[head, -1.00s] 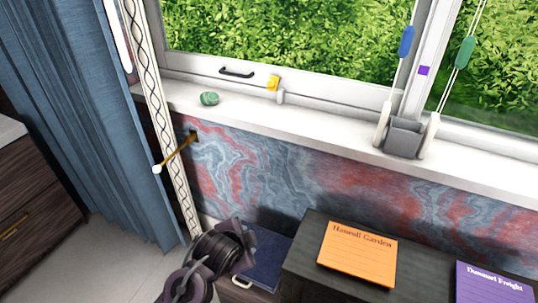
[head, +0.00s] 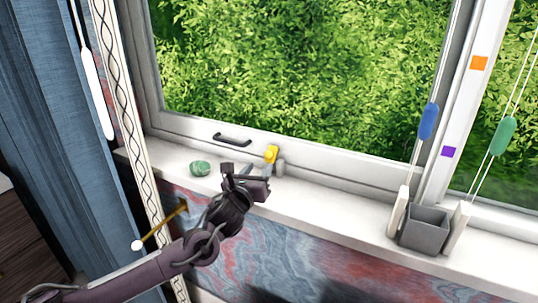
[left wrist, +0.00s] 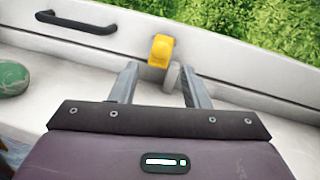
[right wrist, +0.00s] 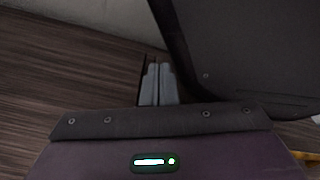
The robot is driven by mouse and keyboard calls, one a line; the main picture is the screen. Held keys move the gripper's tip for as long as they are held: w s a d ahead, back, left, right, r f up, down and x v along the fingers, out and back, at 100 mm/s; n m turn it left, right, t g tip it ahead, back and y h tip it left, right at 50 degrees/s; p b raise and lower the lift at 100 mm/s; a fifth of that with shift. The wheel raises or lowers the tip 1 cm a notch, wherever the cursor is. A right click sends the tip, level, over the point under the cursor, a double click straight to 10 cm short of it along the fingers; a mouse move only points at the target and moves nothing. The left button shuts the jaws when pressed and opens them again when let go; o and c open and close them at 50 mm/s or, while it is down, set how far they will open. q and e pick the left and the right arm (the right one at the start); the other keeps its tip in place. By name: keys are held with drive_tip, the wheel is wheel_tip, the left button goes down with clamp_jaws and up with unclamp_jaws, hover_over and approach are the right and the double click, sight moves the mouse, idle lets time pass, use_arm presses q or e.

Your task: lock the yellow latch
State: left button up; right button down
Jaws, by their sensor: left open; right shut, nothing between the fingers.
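The yellow latch (head: 271,154) sits on the lower window frame, to the right of the black handle. In the left wrist view the latch (left wrist: 161,50) stands upright just beyond the fingertips, with a small grey post (left wrist: 171,76) below it. My left gripper (left wrist: 158,82) is open and empty; its two fingers lie on either side of the latch in the picture. In the head view the left gripper (head: 262,176) is over the sill, just in front of the latch. My right gripper (right wrist: 158,72) is shut and empty; it is outside the head view.
A green stone-like object (head: 200,168) lies on the white sill (head: 330,205) left of the latch. The black handle (head: 232,139) is on the frame. A grey box (head: 424,228) stands at right beside blind cords. A dark panel (right wrist: 250,50) is close to the right gripper.

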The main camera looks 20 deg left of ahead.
sight(267, 157)
use_arm(q)
drive_tip(key=w, duration=0.4)
drive_tip(key=shift+d+r+p, duration=0.1)
drive_tip(key=shift+d+p, duration=0.1)
drive_tip(key=shift+p, duration=0.1)
use_arm(e)
drive_tip(key=s, duration=0.5)
use_arm(q)
drive_tip(key=shift+w, duration=1.2)
drive_tip(key=shift+c, duration=0.2)
drive_tip(key=c, duration=0.7)
drive_tip(key=shift+f, duration=0.2)
drive_tip(key=f+t+b, duration=0.1)
drive_tip(key=b, duration=0.3)
drive_tip(key=shift+r, duration=0.2)
use_arm(e)
drive_tip(key=w+a+f, duration=0.1)
drive_tip(key=w, duration=0.7)
drive_tip(key=shift+f, duration=0.2)
